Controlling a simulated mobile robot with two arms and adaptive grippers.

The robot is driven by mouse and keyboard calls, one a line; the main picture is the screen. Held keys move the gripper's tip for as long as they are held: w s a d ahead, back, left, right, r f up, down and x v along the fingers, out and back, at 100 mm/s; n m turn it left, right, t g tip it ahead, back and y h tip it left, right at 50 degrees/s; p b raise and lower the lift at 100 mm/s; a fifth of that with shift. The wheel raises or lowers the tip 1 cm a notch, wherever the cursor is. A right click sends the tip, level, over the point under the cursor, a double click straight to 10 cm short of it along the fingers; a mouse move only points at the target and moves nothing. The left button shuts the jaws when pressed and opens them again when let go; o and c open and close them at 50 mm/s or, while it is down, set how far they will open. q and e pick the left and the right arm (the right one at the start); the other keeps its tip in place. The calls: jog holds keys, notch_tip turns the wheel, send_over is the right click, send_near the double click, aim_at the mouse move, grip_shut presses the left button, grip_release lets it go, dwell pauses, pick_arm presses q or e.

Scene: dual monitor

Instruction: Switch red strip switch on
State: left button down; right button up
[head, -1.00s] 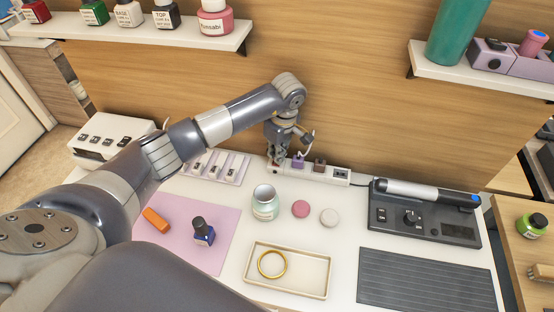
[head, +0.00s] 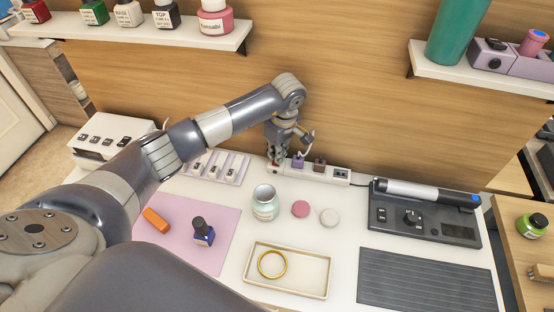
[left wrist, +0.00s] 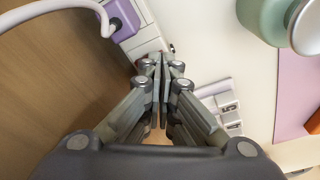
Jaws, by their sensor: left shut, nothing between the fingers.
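A white power strip (head: 336,178) lies along the back of the table against the wooden wall. A purple plug and a brown plug sit in it. A small dark red spot shows at its left end, by my fingertips; I cannot tell whether this is the red switch or how it is set. My left gripper (head: 274,162) points down at that end, shut and empty. In the left wrist view my fingertips (left wrist: 161,58) are together beside the end of the strip (left wrist: 140,38), and the switch is hidden. I cannot tell whether they touch it. My right gripper is out of view.
A white switch box (head: 112,138) and a tray with slots (head: 217,168) stand to the left. A glass jar (head: 265,203) and two round pots are in front. A dark device (head: 425,215) is at the right. A shelf (head: 205,45) hangs above left.

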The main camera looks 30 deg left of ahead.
pick_arm(q)
jog(key=shift+f+b, duration=0.7)
jog(key=shift+f, duration=0.2)
jog(key=shift+r, duration=0.2)
jog(key=shift+r+p, duration=2.2)
jog(key=shift+r, duration=1.2)
jog(key=shift+f, duration=0.1)
